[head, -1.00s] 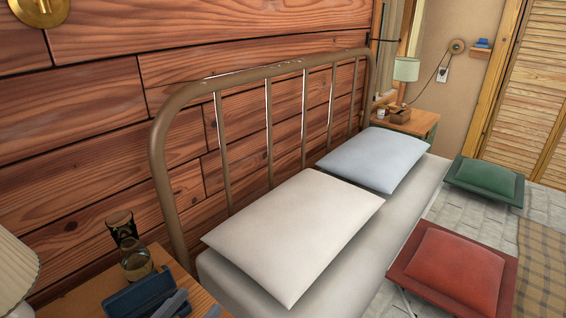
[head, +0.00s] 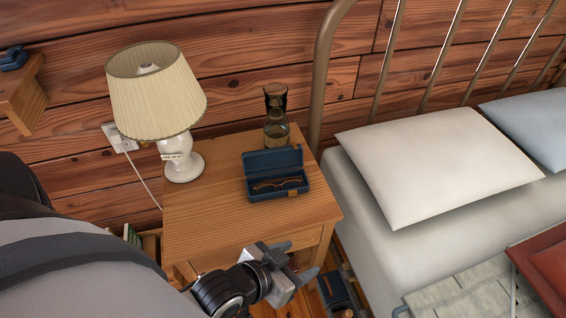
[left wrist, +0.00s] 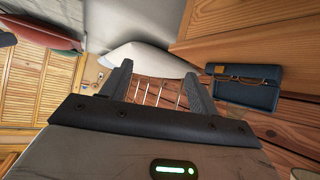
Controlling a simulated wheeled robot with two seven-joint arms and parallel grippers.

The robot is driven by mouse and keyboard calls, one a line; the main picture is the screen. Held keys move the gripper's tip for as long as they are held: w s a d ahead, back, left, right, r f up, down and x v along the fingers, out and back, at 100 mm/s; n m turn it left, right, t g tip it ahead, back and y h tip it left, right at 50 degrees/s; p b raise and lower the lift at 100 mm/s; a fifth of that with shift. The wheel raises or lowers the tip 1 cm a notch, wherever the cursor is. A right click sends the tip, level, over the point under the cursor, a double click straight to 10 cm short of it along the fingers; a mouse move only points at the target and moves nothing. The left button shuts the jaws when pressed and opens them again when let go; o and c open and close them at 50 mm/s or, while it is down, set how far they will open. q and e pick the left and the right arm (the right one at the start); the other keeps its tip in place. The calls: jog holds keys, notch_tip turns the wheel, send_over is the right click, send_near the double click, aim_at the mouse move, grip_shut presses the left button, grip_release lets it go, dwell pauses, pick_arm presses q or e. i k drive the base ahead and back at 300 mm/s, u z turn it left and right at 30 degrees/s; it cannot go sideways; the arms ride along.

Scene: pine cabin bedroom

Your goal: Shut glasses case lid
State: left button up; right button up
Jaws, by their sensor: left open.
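The dark blue glasses case (head: 273,178) sits on the wooden nightstand (head: 220,225) with its lid (head: 272,160) raised at the back. A pair of brown glasses (head: 277,184) lies inside it. The case also shows at the right of the left wrist view (left wrist: 246,92), with the glasses (left wrist: 238,79) in it. My left gripper (head: 299,280) is in front of the nightstand's front edge, nearer to me than the case and apart from it. Its two fingers (left wrist: 158,85) are spread with nothing between them. My right gripper is not in view.
A lamp (head: 160,105) stands at the nightstand's back left, and a glass carafe (head: 276,128) stands behind the case. The bed with a white pillow (head: 430,165) is to the right. The nightstand top in front of the case is clear.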

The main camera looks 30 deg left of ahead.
aim_at(265, 161)
jog(key=z, duration=0.2)
jog(key=k, duration=1.35)
jog(key=u, duration=0.75)
jog(key=i, duration=1.4)
jog(key=z, duration=0.05)
